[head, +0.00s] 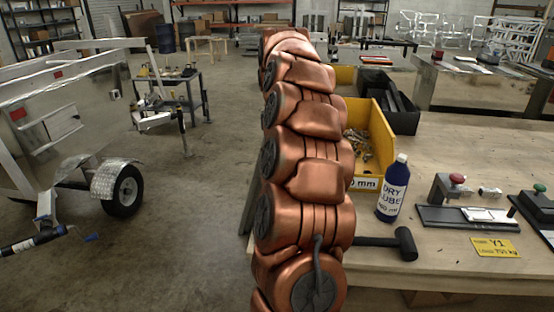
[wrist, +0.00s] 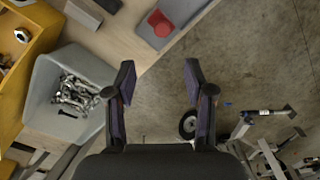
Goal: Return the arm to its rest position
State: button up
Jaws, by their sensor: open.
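My gripper (wrist: 160,82) shows in the wrist view with its two dark fingers spread wide and nothing between them. It hangs above the concrete floor, beside the edge of a wooden bench. My copper-coloured arm (head: 305,160) rises through the middle of the head view and hides part of the bench behind it. My gripper itself does not show in the head view.
The bench (head: 450,240) holds a yellow bin (head: 367,115), a black bin (head: 403,110), a blue bottle (head: 393,188) and a black mallet (head: 400,243). A grey bin (wrist: 65,85) is left of my gripper. An aluminium trailer (head: 50,130) stands left; floor between is clear.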

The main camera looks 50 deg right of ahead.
dwell(0.5)
jog(key=s+a+n+p, duration=0.1)
jog(key=s+a, duration=0.1)
jog(key=a, duration=0.9)
jog(key=s+a+n, duration=0.1)
jog(key=s+a, duration=0.1)
jog(key=a, duration=1)
jog(key=s+a+f+g, duration=0.1)
jog(key=s+a+f, duration=0.3)
jog(key=s, duration=0.6)
jog(key=s+a+f+p, duration=0.1)
jog(key=s+a+f, duration=0.3)
jog(key=s+a, duration=0.5)
jog(key=shift+s+g, duration=0.4)
jog(key=shift+s, duration=0.55)
jog(key=shift+s+a+f, duration=0.1)
jog(key=shift+s+f, duration=0.15)
jog(key=shift+s, duration=0.15)
jog(key=shift+c, duration=0.3)
